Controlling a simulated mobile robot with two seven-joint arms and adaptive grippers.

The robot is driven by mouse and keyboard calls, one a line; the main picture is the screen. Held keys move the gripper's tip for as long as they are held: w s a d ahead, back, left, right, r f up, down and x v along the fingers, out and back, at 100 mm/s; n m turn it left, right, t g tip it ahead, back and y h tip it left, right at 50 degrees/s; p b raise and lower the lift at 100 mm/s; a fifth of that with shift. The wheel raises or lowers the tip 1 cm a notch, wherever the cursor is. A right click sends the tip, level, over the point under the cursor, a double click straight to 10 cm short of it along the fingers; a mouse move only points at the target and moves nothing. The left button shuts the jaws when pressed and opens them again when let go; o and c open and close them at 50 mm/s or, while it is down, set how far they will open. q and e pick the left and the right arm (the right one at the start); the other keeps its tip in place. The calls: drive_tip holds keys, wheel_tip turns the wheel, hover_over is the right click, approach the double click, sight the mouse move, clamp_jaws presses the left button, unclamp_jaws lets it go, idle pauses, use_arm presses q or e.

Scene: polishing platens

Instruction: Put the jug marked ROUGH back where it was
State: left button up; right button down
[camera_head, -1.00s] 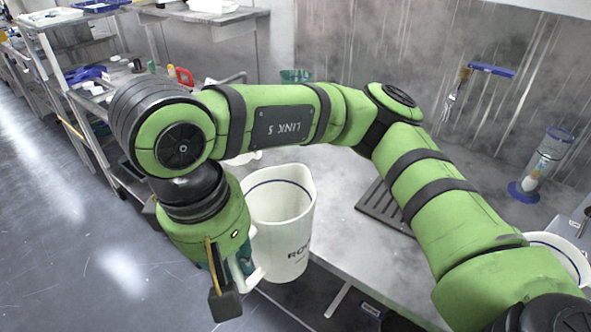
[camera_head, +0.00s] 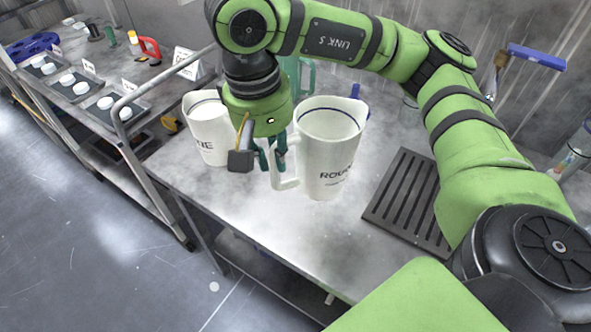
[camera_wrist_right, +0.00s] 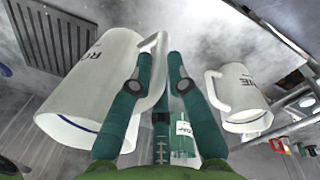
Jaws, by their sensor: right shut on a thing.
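The white jug marked ROUGH (camera_head: 333,150) is upright over the bench top, left of the dark slotted grate. My right gripper (camera_head: 273,156) is shut on its handle, at the jug's left side. In the right wrist view the fingers (camera_wrist_right: 160,62) close around the handle, and the jug body (camera_wrist_right: 85,92) is on the left. I cannot tell whether its base touches the bench. My left gripper is not in view.
A second white jug (camera_head: 206,143), lettering ending in NE, stands left of my gripper; it also shows in the wrist view (camera_wrist_right: 236,97). A green jug (camera_head: 304,72) is behind. The slotted grate (camera_head: 405,200) lies right. A railed cart (camera_head: 150,112) is left.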

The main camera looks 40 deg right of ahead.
sight(298, 146)
drive_tip(key=d+m, duration=0.1)
drive_tip(key=d, duration=0.2)
drive_tip(key=d+m, duration=0.1)
drive_tip(key=d, duration=0.1)
drive_tip(key=shift+w+m+p, duration=0.3)
drive_tip(key=shift+w+p, duration=0.05)
drive_tip(key=shift+w+d+f+m, duration=0.15)
drive_tip(key=shift+d+f+m, duration=0.05)
drive_tip(key=shift+d+m, duration=0.25)
use_arm(q)
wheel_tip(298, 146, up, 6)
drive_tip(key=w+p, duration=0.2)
drive_tip(key=p, duration=0.2)
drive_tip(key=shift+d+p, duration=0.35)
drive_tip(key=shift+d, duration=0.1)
use_arm(e)
drive_tip(key=w+a+f, duration=0.6)
drive_tip(key=w+f, duration=0.2)
drive_tip(key=f, duration=0.2)
drive_tip(key=shift+w+a+f, duration=0.35)
drive_tip(key=shift+a+f, duration=0.05)
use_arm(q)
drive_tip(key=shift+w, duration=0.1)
use_arm(e)
drive_tip(key=shift+f, duration=0.15)
drive_tip(key=c, duration=1.2)
unclamp_jaws()
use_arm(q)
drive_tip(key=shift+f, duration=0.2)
